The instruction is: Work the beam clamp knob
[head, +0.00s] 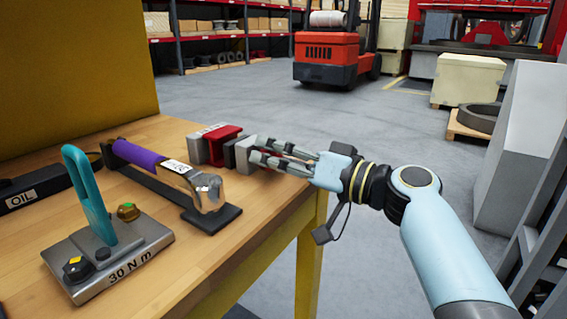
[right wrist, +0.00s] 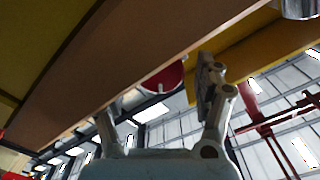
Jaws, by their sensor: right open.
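The beam clamp (head: 222,142) sits at the table's far right edge in the head view, with a red body between grey blocks. A round red knob (right wrist: 166,79) shows in the right wrist view near the wooden table edge. My right gripper (head: 256,151) reaches in from the right, its fingers pointing at the clamp. In the right wrist view its fingers (right wrist: 160,92) are spread, and the knob appears between and beyond them. A bit of red shows between the fingers in the head view; contact cannot be told. My left gripper is not in view.
On the wooden table (head: 215,255) are a teal lever on a grey "30 N m" block (head: 120,265), a purple-handled tool on a dark stand (head: 215,218) and a black OIL item (head: 35,190). A yellow panel (head: 75,70) stands behind.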

